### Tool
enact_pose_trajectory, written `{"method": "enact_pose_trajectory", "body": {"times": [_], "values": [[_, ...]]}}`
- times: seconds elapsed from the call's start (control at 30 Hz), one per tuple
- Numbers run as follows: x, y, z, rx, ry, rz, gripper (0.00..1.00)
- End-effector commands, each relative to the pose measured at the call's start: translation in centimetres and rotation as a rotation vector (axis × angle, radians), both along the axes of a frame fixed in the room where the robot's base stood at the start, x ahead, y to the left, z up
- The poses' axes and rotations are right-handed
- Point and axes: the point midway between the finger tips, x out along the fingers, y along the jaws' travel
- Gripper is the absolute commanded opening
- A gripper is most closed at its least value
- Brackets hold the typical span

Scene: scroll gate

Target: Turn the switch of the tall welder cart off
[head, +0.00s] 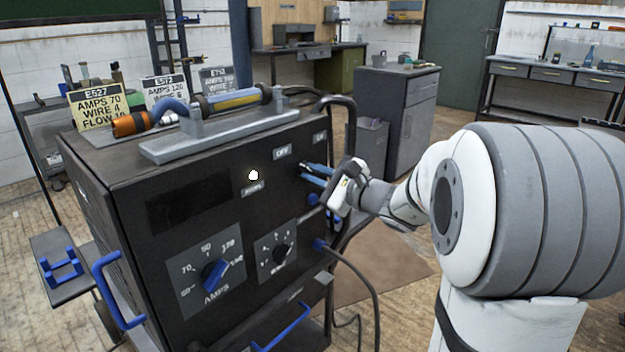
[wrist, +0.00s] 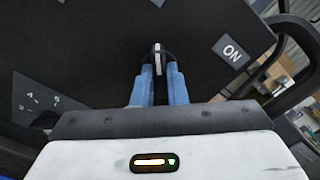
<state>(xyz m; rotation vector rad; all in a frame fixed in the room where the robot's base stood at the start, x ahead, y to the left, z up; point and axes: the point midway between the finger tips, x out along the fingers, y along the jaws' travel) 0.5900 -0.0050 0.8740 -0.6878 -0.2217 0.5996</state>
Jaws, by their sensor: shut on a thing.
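The tall welder cart (head: 170,215) is a dark cabinet on the left in the head view. Its switch is at the upper right of the front, between the OFF label (head: 282,152) and the ON label (head: 320,137), mostly hidden there by my gripper (head: 308,173). In the wrist view, the black switch knob (wrist: 158,50) has a pale stripe running up the picture, towards a label cut off at the top edge. The ON label (wrist: 231,52) is to its right. My gripper's blue fingers (wrist: 158,75) are closed on the knob from both sides.
A white lamp (head: 253,175) on the panel looks lit. Below are the AMPS dial (head: 214,275) and a smaller dial (head: 283,252). A black cable (head: 368,282) hangs at the cart's right. A torch (head: 135,122) and number cards (head: 97,106) are on top.

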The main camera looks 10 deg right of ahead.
Motion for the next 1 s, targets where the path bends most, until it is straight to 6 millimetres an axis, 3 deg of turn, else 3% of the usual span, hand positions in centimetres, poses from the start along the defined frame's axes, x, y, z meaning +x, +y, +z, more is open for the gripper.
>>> {"method": "enact_pose_trajectory", "body": {"times": [0.3,0.33,0.6,0.87,1.0], "values": [[-0.1,0.2,-0.1,-0.003,0.001,0.006,0.00],[-0.1,0.2,-0.1,-0.003,0.001,0.006,0.14],[-0.1,0.1,-0.1,-0.002,0.001,0.004,0.34],[-0.2,-0.1,0.0,-0.002,0.000,0.002,0.34],[-1.6,-1.2,0.1,-0.001,0.001,-0.001,0.34]]}}
